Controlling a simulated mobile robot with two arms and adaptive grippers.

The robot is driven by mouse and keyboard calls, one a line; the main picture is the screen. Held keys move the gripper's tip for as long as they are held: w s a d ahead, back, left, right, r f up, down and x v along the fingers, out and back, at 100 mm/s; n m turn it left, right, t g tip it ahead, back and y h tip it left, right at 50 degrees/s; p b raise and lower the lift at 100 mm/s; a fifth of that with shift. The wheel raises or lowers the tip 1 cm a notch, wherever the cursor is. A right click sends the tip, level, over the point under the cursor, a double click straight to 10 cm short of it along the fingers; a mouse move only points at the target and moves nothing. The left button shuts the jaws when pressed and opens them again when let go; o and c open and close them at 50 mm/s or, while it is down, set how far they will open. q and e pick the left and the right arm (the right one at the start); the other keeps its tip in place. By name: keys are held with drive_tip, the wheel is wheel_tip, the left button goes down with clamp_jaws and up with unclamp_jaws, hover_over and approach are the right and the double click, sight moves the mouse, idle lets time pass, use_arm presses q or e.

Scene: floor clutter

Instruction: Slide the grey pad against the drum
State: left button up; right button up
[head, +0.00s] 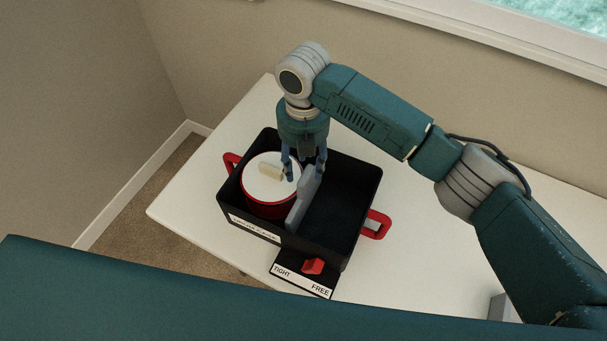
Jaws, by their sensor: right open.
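The drum (270,207), red with a white top, stands in the left part of a black box (367,184). The grey pad (300,208) stands upright as a thin wall just right of the drum; I cannot tell whether they touch. My right gripper (305,170) points down over the box. It is open, with one finger over the drum's right edge and the other by the pad's upper end. The fingers hide part of the drum's rim and the pad's top. My left gripper is out of view.
The box has red handles (378,224) on both sides and sits on a white table (195,205). A red lever (313,266) sits on a front plate marked TIGHT and FREE. The box's right part is empty.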

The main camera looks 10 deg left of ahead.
wheel_tip(320, 180, up, 6)
drive_tip(key=shift+f, duration=0.15)
